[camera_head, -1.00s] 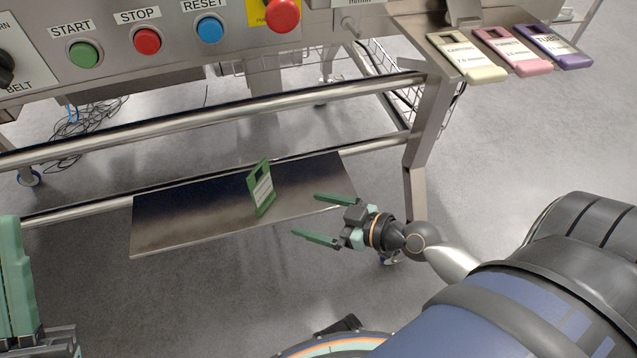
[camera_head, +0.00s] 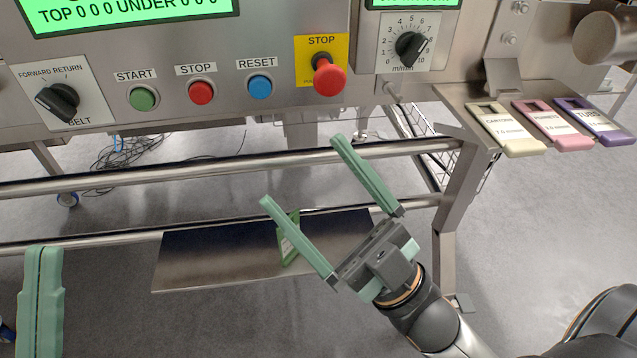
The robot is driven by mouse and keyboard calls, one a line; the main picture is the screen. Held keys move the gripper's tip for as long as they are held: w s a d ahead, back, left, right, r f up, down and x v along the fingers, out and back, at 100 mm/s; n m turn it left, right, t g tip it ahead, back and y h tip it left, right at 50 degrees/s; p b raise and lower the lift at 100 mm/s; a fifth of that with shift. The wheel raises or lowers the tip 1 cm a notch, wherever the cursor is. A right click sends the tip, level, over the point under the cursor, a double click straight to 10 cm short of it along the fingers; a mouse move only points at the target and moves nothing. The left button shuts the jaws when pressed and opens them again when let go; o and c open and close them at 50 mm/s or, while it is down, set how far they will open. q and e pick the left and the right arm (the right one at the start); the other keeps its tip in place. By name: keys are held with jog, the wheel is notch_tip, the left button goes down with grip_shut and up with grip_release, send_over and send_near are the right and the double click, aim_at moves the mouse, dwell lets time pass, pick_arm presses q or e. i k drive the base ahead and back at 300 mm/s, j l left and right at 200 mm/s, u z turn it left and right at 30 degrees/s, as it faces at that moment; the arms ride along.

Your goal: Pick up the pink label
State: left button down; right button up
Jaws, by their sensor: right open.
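The pink label (camera_head: 552,127) is a flat tag with a white printed patch and a dark slot. It lies on a small metal shelf at the right, between a cream label (camera_head: 506,130) and a purple label (camera_head: 596,122). My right gripper (camera_head: 300,169) is open and empty. It is in front of the machine's lower rail, well left of the pink label, with its fingers pointing up and left. My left gripper (camera_head: 40,300) is at the lower left edge, its fingers side by side with only a thin seam between them, far from the labels.
A green label (camera_head: 288,240) stands on a low metal plate (camera_head: 210,262), partly behind my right gripper. The control panel has start, stop and reset buttons, dials and a red emergency stop (camera_head: 329,80). A metal leg (camera_head: 462,190) stands below the label shelf.

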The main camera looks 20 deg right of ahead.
aim_at(564, 138)
jog(key=z, duration=2)
jog(key=i+l+u, duration=0.15)
jog(key=l+u, duration=0.25)
jog(key=i+l+u, duration=0.15)
jog(key=u, duration=0.2)
jog(key=l, duration=0.05)
